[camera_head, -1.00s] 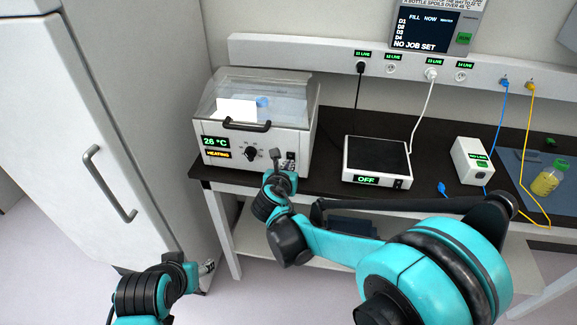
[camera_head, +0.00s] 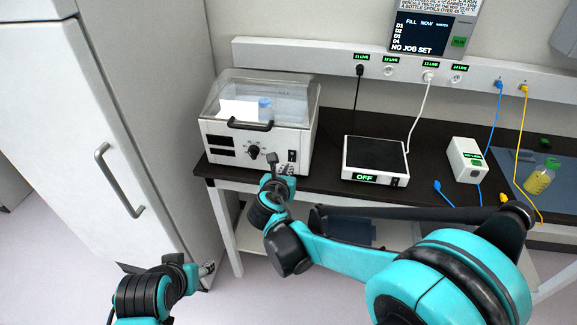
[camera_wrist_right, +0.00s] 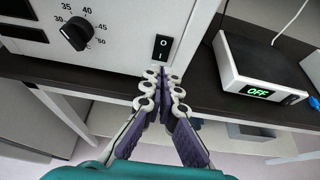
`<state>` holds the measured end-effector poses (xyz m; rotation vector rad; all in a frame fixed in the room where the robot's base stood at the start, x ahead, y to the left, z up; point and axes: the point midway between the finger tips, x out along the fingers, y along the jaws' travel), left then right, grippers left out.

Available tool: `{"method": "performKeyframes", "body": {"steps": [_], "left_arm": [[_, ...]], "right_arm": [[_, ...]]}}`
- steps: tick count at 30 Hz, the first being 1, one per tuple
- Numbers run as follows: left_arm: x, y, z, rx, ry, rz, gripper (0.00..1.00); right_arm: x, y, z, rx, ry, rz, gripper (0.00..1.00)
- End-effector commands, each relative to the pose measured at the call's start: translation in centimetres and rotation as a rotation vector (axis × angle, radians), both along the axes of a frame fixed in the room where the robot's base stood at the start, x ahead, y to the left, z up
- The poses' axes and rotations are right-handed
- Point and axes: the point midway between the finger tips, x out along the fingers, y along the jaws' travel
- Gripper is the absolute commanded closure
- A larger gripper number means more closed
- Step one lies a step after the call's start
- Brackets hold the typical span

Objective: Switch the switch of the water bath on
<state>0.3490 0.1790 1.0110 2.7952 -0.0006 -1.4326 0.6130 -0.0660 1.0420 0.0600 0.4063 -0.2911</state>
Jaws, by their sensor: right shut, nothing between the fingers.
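The water bath (camera_head: 272,140) is a white box with a clear lid, standing at the left end of the dark bench. Both its display windows (camera_head: 220,146) are dark. Its black rocker switch (camera_wrist_right: 162,48), marked O above and I below, is on the front panel right of the dial (camera_wrist_right: 76,33). It also shows in the head view (camera_head: 292,155). My right gripper (camera_wrist_right: 162,74) is shut and empty, with its tips just below the switch; I cannot tell whether they touch the panel. My left gripper (camera_head: 208,268) is low at the left, its fingers too small to judge.
A flat device (camera_head: 375,154) showing OFF stands right of the bath. Further right are a small white box (camera_head: 467,160), cables and a yellow bottle (camera_head: 541,177). A tall white cabinet (camera_head: 70,130) stands close on the left.

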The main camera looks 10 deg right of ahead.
Motion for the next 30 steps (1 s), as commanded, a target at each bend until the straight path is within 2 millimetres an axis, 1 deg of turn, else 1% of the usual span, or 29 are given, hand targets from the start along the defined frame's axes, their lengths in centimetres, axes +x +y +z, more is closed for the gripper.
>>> {"method": "performKeyframes", "body": {"steps": [1,6,9,13,16,20,27,30], "left_arm": [[0.0,0.0,0.8,0.0,-0.001,0.0,0.47],[0.1,0.0,2.0,0.0,-0.001,0.0,0.47],[0.1,0.0,2.5,0.0,-0.001,0.0,0.47],[0.0,0.0,2.9,0.0,-0.001,0.0,0.47],[0.0,0.0,3.0,0.0,-0.001,0.0,0.47],[0.0,0.0,3.0,0.0,-0.001,0.0,0.47],[0.0,0.0,3.0,0.0,-0.001,0.0,0.47],[0.1,0.0,2.6,0.0,-0.001,0.0,0.47]], "right_arm": [[-1.1,0.4,0.9,-0.001,-0.001,0.004,1.0],[-4.1,1.3,2.2,0.0,0.0,0.004,1.0],[-5.7,1.8,2.9,-0.001,-0.001,0.004,1.0],[-7.1,2.2,3.5,-0.001,0.0,0.004,1.0],[-7.7,2.3,3.7,0.0,0.0,0.001,1.0],[-8.0,2.4,3.7,0.0,-0.001,0.001,1.0],[-7.9,2.4,3.7,0.0,-0.001,0.001,1.0],[-7.4,2.5,3.4,-0.005,-0.013,-0.003,1.0]]}}
